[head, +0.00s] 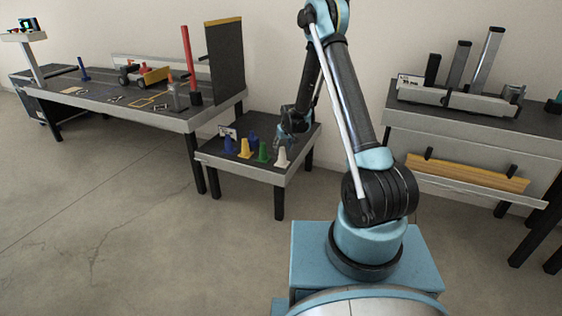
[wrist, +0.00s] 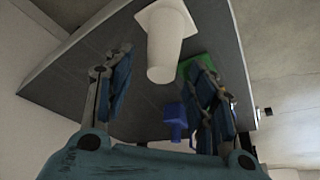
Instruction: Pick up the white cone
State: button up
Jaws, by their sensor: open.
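The white cone (head: 281,158) stands upright at the front right of the small dark-topped table (head: 240,166), at the end of a row of cones. In the wrist view the white cone (wrist: 170,45) shows large, its narrow end toward my gripper, in the gap between the fingertips. My gripper (head: 292,122) is just above and behind the cone in the head view. In the wrist view my gripper (wrist: 164,62) has its fingers spread, with nothing held. No finger visibly grips the cone.
Next to the white cone stand a green cone (head: 263,152), a yellow cone (head: 244,148) and a blue cone (head: 228,145). Another blue piece (head: 252,136) is behind them. A long workbench (head: 130,104) is at left; another bench (head: 470,125) is at right.

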jog(key=shift+x, duration=1.05)
jog(key=c, duration=1.1)
jog(key=shift+c, duration=0.2)
